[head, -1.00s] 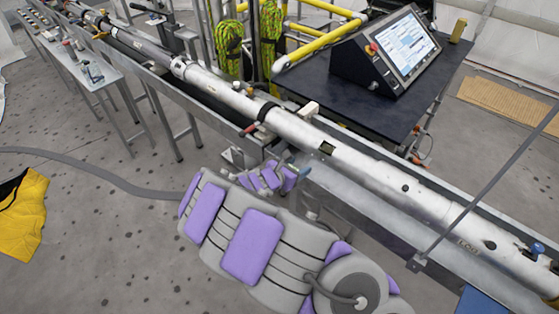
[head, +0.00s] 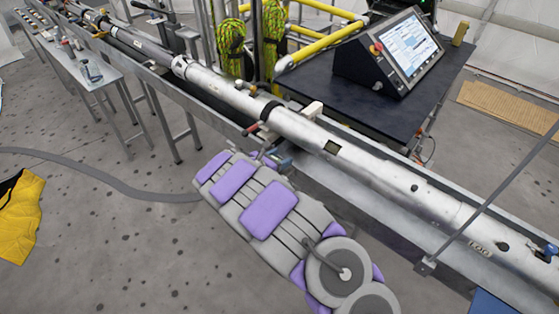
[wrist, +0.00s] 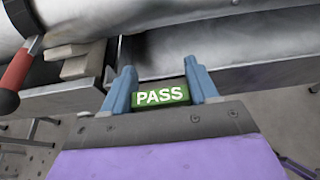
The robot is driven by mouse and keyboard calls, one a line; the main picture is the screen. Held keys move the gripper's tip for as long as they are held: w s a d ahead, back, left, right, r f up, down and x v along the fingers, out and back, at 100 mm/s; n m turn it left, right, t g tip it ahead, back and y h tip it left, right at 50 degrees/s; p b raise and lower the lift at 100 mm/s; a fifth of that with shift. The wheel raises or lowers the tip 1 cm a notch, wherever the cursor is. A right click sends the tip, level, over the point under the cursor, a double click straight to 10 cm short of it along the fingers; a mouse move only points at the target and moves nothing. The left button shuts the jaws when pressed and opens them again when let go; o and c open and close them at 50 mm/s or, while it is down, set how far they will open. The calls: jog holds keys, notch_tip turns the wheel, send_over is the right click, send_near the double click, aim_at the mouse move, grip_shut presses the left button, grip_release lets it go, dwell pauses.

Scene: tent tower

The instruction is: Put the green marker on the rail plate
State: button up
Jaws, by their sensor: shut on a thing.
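The green marker, a small block with white "PASS" lettering (wrist: 160,96), sits between the two blue fingers of my gripper (wrist: 163,90) in the wrist view. My gripper is shut on it, with the lettering facing the camera. In the head view my gripper (head: 275,160) is at the near side of the long metal rail (head: 345,208), below the tube. The marker cannot be made out there. I cannot pick out the rail plate for certain; my arm covers part of the rail's near side. Whether the marker touches the rail is unclear.
A long silvery tube (head: 385,175) lies along the rail. A red-handled lever (wrist: 18,62) and pale blocks (wrist: 82,62) are left of the fingers in the wrist view. A dark table with a screen console (head: 390,55) stands behind. A slanted grey bar (head: 500,190) crosses at right.

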jog(key=shift+a, duration=0.1)
jog(key=shift+d, duration=0.25)
jog(key=o, duration=0.8)
jog(key=shift+d, duration=0.3)
jog(key=shift+c, duration=0.2)
jog(key=shift+o, duration=1.4)
jog(key=shift+a, duration=0.4)
jog(key=shift+s+a+r, duration=0.15)
jog(key=p+v, duration=0.3)
jog(key=v, duration=0.8)
jog(key=shift+s, duration=0.25)
jog(key=shift+r, duration=0.1)
